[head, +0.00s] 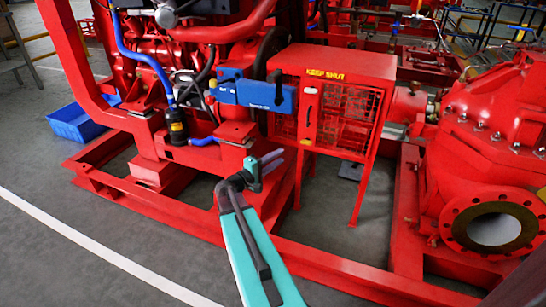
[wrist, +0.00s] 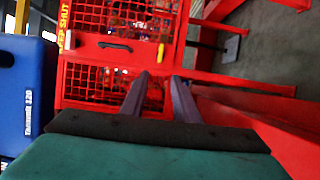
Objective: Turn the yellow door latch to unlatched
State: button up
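The yellow door latch (wrist: 161,53) is a small bar on the red cage door, beside the dark door handle (wrist: 115,46) in the wrist view. In that picture it stands roughly upright, crosswise to the handle. In the head view it is too small to read its angle. The red guard cage (head: 332,66) has mesh panels and a "KEEP SHUT" label. My gripper (head: 276,161) is in front of and below the cage door in the head view, apart from the latch. In the wrist view its two grey fingers (wrist: 160,78) stand apart with nothing between them.
A blue box (head: 257,94) sits left of the door, and also shows in the wrist view (wrist: 30,85). Red base-frame rails (head: 340,268) run along the floor in front. A red pump (head: 495,140) stands at the right. Open floor lies at lower left.

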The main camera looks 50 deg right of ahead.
jog(key=shift+r, duration=0.1)
jog(key=w+a+r+n+t+p, duration=0.2)
jog(key=w+a+r+p, duration=0.15)
jog(key=a+p, duration=0.45)
jog(key=a+f+n+y+p, duration=0.1)
jog(key=a+f+y+p, duration=0.2)
jog(key=a+p, duration=0.55)
jog(key=s+a+f+g+y+p, duration=0.2)
jog(key=s+a+y+p, duration=0.3)
jog(key=s+a, duration=0.3)
jog(key=s+a+f+m+g+y+p, duration=0.1)
jog(key=s+a+f+y+p, duration=0.3)
jog(key=s+a, duration=0.5)
jog(key=s+a+f+m+g+y+p, duration=0.1)
jog(key=s+a+y+p, duration=0.5)
jog(key=a, duration=1.4)
jog(key=s+f+g+p, duration=0.1)
jog(key=s+f+p, duration=0.1)
jog(key=s, duration=0.1)
jog(key=shift+g, duration=0.4)
jog(key=shift+s+d, duration=0.15)
